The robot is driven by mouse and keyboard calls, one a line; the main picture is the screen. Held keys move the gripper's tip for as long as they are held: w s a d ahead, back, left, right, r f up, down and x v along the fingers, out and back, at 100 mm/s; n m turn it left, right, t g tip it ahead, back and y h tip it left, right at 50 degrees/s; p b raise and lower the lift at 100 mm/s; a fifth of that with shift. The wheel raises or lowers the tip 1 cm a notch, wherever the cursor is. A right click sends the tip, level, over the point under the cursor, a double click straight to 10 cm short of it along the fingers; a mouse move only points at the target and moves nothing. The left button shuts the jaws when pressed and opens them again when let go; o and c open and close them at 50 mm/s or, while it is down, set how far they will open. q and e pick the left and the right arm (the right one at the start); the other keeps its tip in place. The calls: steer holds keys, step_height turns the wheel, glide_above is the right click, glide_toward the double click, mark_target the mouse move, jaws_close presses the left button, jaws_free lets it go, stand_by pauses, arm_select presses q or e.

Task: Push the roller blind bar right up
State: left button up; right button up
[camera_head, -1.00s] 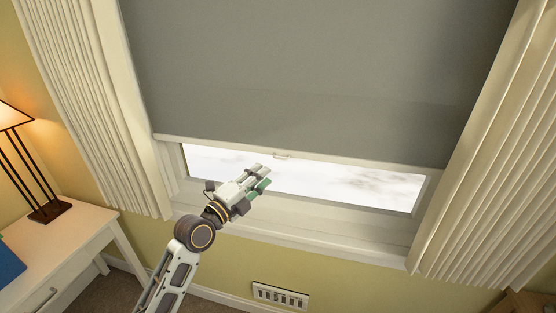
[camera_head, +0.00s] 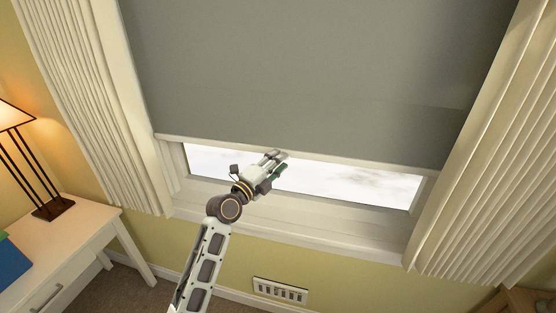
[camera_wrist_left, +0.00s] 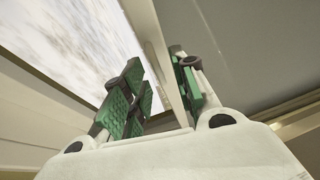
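The grey roller blind (camera_head: 310,75) hangs over most of the window, and its pale bottom bar (camera_head: 350,158) is a little above the sill. My left gripper (camera_head: 279,156) is at the middle of the bar, where the small pull tab was seen; the tab is now hidden by the fingers. In the left wrist view the bar (camera_wrist_left: 149,35) runs between the green-padded fingers (camera_wrist_left: 160,82). The fingers stand apart, with a gap between the bar and the left-hand finger. My right gripper is not in view.
Bright window glass (camera_head: 350,185) shows below the bar, above the white sill (camera_head: 300,220). Cream curtains hang at the left (camera_head: 100,110) and right (camera_head: 490,150). A white desk (camera_head: 75,240) with a lit lamp (camera_head: 15,115) stands at the left.

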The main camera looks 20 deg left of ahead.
arm_select(q)
steer(key=shift+w+d, duration=0.15)
steer(key=shift+w, duration=0.1)
jaws_close()
stand_by(0.3)
